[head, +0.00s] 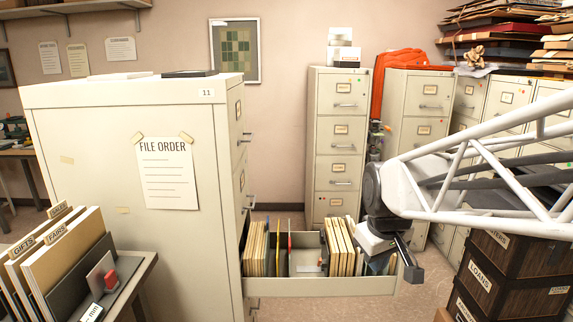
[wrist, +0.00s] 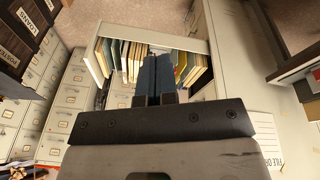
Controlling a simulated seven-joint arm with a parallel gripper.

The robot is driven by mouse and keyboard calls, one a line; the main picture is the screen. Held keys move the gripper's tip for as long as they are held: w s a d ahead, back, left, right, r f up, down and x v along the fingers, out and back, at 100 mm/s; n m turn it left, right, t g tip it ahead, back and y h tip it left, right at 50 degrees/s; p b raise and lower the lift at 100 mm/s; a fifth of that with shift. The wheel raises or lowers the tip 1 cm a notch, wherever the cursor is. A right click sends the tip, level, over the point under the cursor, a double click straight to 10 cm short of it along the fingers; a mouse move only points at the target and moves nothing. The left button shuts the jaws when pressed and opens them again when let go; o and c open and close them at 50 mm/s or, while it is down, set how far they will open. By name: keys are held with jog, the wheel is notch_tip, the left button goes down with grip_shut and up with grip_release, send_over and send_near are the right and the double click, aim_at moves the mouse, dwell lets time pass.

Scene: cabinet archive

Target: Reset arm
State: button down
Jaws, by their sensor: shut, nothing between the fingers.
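My gripper (head: 409,262) hangs at the right end of an open file drawer (head: 320,287), at the end of my white lattice arm. In the wrist view my gripper (wrist: 155,62) has its two dark fingers together, with nothing between them, over the drawer. The drawer is pulled out low from the beige cabinet (head: 120,240) marked 11. It holds upright folders (head: 341,245) in two groups, with a gap between them. The drawer also shows in the wrist view (wrist: 172,40). Whether my gripper touches the drawer's edge I cannot tell.
A cart (head: 140,285) with folders marked GIFTS and FAIRS stands at the front left. Dark LOANS crates (head: 490,265) stand at the right under my arm. More filing cabinets (head: 338,130) line the back. Some floor (head: 285,220) is clear behind the drawer.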

jog(key=s+f+m, duration=0.2)
jog(key=s+m, duration=0.2)
jog(key=s, duration=1.2)
jog(key=shift+s+d+m, duration=0.25)
jog(key=shift+d+m, duration=0.05)
dwell(0.3)
